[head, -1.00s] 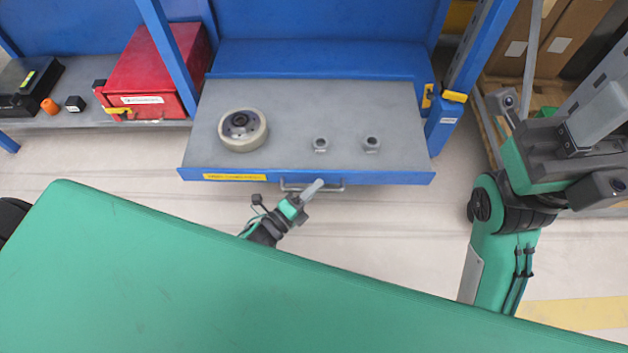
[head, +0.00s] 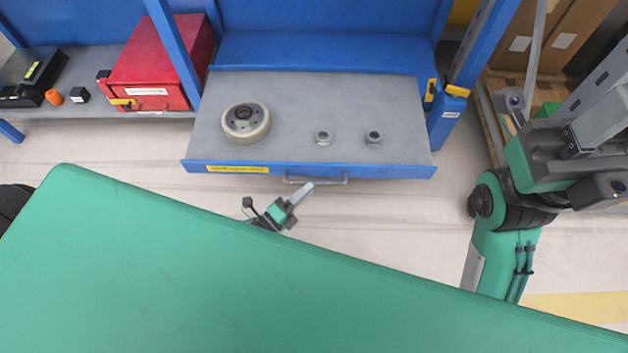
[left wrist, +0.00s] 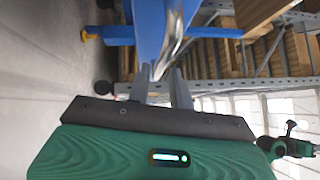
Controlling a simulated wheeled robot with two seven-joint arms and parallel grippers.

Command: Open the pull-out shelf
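The pull-out shelf (head: 285,105) is a grey tray with a blue front edge and a yellow label. It stands out in front of the blue rack. Its metal bar handle (head: 330,181) is on the front edge, and a shiny bar also shows in the left wrist view (left wrist: 172,45). My left gripper (head: 309,187) is at the handle, its tips just at the bar. In the left wrist view its two grey fingers (left wrist: 160,72) stand apart with a gap; contact with the bar is hard to tell. My right gripper's fingers are not visible.
A wheel (head: 246,122) and two nuts (head: 323,138) (head: 373,138) stand on the shelf. A red box (head: 160,65) is on the bench at left. My right arm is at the right. Floor in front is clear.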

